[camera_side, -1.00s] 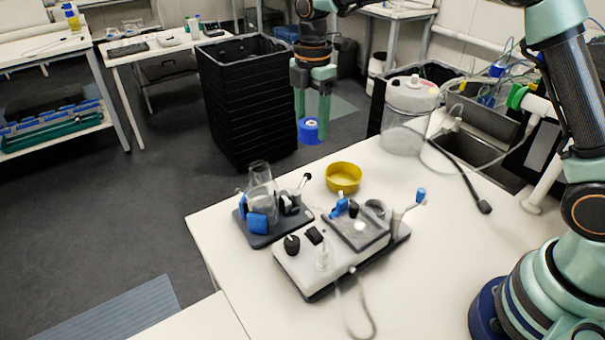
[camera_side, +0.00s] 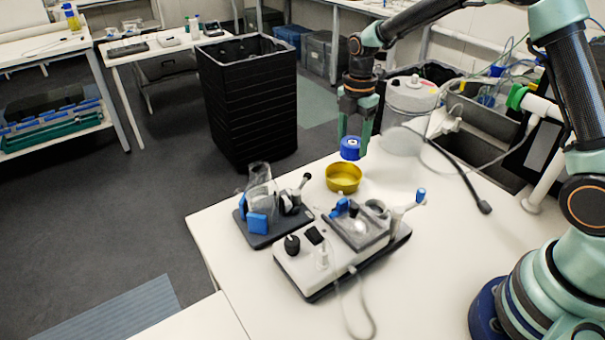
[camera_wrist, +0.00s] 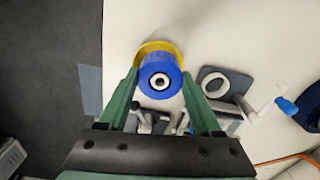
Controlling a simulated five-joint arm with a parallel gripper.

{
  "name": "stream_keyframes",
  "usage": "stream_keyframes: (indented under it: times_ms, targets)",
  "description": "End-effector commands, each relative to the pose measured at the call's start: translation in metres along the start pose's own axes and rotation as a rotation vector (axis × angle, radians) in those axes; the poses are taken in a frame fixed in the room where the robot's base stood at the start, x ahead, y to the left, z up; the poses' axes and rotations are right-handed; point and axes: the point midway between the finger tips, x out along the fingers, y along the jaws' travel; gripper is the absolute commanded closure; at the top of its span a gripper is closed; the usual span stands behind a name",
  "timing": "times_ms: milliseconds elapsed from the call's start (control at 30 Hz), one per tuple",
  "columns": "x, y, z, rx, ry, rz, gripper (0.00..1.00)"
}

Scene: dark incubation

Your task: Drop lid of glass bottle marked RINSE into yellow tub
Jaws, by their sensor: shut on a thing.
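My gripper (camera_side: 352,142) is shut on a blue lid (camera_side: 350,149) and holds it in the air just above the yellow tub (camera_side: 343,187). In the wrist view the blue lid (camera_wrist: 160,80) sits between the green fingers and hides much of the yellow tub (camera_wrist: 150,47) behind it. The yellow tub is a shallow round dish standing on the white bench. A clear glass bottle (camera_side: 260,181) stands on a dark base at the bench's left part. No RINSE marking is readable.
A grey-white device (camera_side: 325,262) with knobs and a blue-tipped lever stands in front of the tub. A white-topped container (camera_side: 412,94) stands behind it to the right. A black cable (camera_side: 455,178) lies on the bench. A tall black bin (camera_side: 248,100) stands on the floor.

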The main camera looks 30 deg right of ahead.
Motion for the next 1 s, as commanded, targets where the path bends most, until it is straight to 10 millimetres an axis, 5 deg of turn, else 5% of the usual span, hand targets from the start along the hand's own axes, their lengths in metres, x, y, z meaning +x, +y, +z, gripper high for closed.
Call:
stream_keyframes:
  times_ms: [433, 467, 533, 833, 1000]
  targets:
    - [0.009, 0.0, 0.0, 0.0, 0.0, 0.0, 0.83]
    - [0.009, 0.0, 0.0, 0.0, 0.0, 0.0, 0.23]
    - [0.009, 0.0, 0.0, 0.0, 0.0, 0.0, 0.0]
    - [0.005, 0.0, 0.0, 0.0, 0.0, 0.001, 0.0]
    - [-0.016, 0.001, 0.0, 0.0, -0.001, 0.004, 0.0]
